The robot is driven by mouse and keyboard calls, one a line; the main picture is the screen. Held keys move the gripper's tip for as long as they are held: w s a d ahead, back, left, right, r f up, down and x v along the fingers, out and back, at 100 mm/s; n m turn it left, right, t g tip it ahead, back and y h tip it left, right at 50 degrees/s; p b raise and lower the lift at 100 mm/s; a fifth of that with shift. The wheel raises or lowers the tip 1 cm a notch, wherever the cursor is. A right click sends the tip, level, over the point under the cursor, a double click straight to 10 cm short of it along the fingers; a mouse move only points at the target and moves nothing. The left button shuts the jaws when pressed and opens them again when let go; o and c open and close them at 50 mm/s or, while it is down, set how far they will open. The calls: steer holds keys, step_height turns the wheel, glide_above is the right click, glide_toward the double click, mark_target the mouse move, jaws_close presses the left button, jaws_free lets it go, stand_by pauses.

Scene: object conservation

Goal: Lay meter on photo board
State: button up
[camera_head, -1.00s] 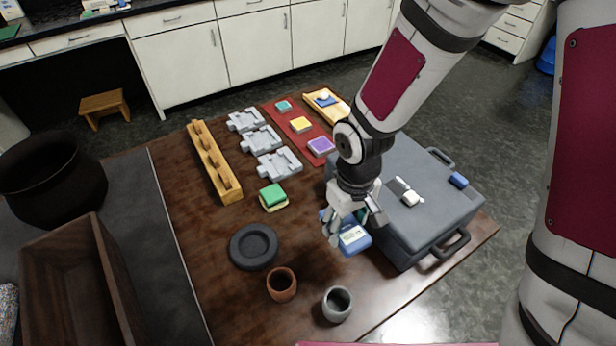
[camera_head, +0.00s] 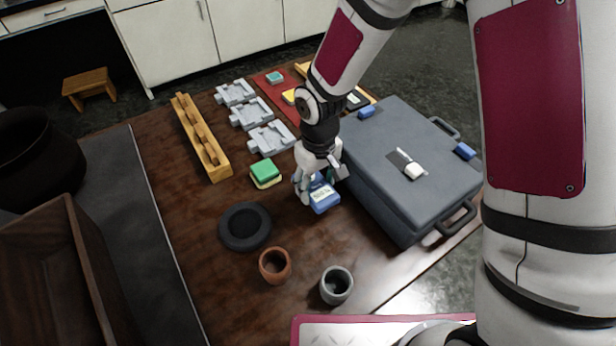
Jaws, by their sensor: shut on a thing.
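The blue meter (camera_head: 324,200) with a pale label or display is held in my gripper (camera_head: 318,184). My gripper is shut on it, pointing down, over the brown table between the round dark dish and the grey case. The gap between meter and table is hard to judge. I cannot tell for sure which thing is the photo board. A flat dark red board (camera_head: 262,81) with coloured blocks lies at the back, partly hidden by my arm. A teal block (camera_head: 275,77) shows on it, and part of a yellow block (camera_head: 289,96).
A grey case (camera_head: 390,165) stands right of my gripper. A green-and-yellow block (camera_head: 265,173), dark dish (camera_head: 232,238), brown cup (camera_head: 275,277) and grey cup (camera_head: 336,299) stand nearby. Grey fixtures (camera_head: 250,112) and a wooden rack (camera_head: 217,169) lie farther back. Bare table (camera_head: 190,230) shows left of the dish.

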steer(key=w, duration=0.1)
steer(key=w+a, duration=0.1)
steer(key=w, duration=0.1)
steer(key=w+a, duration=0.1)
steer(key=shift+w+f, duration=0.15)
steer(key=shift+f, duration=1.8)
steer(key=shift+f, duration=0.15)
steer(key=o, duration=1.2)
steer(key=shift+o, duration=0.2)
step_height(320, 180, up, 12)
steer(key=shift+r, duration=0.15)
steer(key=shift+d+r, duration=0.1)
